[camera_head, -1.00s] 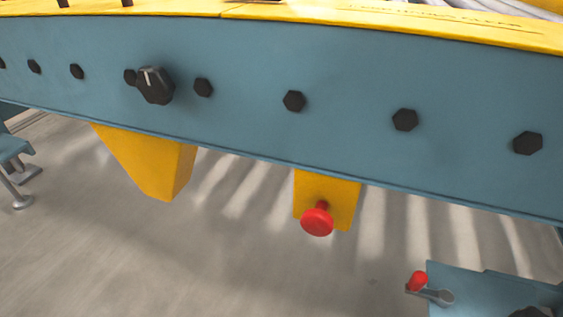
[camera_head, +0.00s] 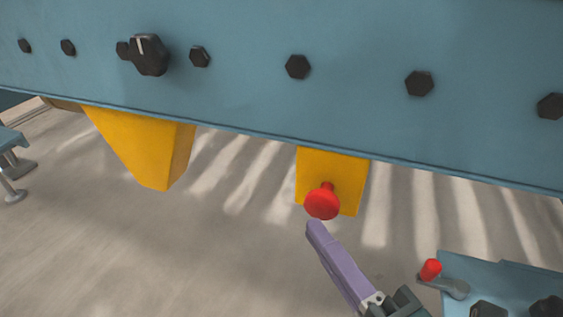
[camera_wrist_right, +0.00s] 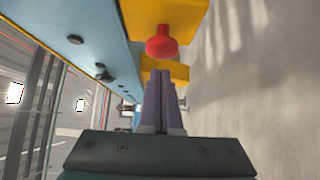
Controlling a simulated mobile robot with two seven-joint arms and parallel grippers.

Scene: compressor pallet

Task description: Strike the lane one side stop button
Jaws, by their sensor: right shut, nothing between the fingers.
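The red mushroom-shaped stop button (camera_head: 322,202) sticks out from a yellow bracket (camera_head: 348,180) under the blue side rail. My right gripper (camera_head: 314,228) comes in from the lower right with its purple fingers shut and empty. In the head view its tip appears just below the button; whether it touches cannot be told there. In the right wrist view the button (camera_wrist_right: 161,44) lies ahead of and above the closed fingertips (camera_wrist_right: 165,72), with a visible gap between them. My left gripper is not in view.
The blue rail (camera_head: 240,90) with several black bolts and a black knob (camera_head: 149,56) runs across above the button. Another yellow bracket (camera_head: 145,145) hangs to the left. A red-tipped lever (camera_head: 431,269) stands at lower right. Grey floor is open below.

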